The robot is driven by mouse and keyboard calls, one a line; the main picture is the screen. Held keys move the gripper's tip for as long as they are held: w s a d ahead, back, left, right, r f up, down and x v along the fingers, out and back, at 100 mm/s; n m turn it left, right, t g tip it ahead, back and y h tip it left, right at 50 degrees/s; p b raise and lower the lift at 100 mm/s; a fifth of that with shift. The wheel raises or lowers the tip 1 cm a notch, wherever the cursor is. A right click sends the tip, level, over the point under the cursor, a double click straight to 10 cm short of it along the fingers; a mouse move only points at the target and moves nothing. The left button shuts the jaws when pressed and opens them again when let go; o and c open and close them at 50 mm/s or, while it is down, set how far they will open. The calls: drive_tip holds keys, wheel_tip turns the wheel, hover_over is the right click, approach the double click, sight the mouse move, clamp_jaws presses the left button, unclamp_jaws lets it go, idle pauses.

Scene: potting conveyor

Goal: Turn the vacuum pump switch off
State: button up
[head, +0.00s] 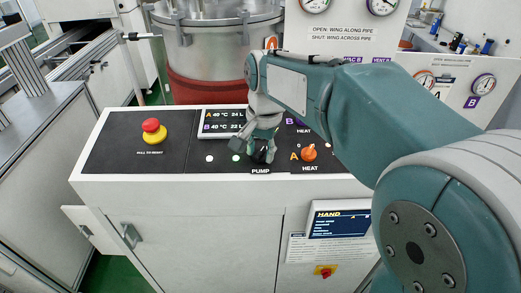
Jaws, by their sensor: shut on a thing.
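The vacuum pump switch (264,157) is a small dark knob above the PUMP label on the black control panel (110,150). It is mostly hidden by my gripper (260,151), so I cannot tell which way it is turned. My gripper reaches down to the panel from the upper right and its fingers are shut on the switch. A small lit green lamp (236,158) and a white one (209,158) sit just left of it.
An orange heat knob (308,153) stands close to the right of my gripper. A display (222,122) is behind it on the left. A red emergency button (151,125) on a yellow base is farther left. A steel vessel (215,48) stands behind the panel.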

drive_tip(key=shift+n, duration=0.4)
drive_tip(key=n, duration=0.5)
drive_tip(key=shift+n+h, duration=0.3)
drive_tip(key=shift+h, duration=0.1)
drive_tip(key=n, duration=0.4)
drive_tip(key=shift+n+h, duration=0.4)
drive_tip(key=shift+n, duration=0.3)
drive_tip(key=o, duration=1.1)
drive_tip(key=shift+a, duration=0.1)
drive_tip(key=shift+o, duration=0.2)
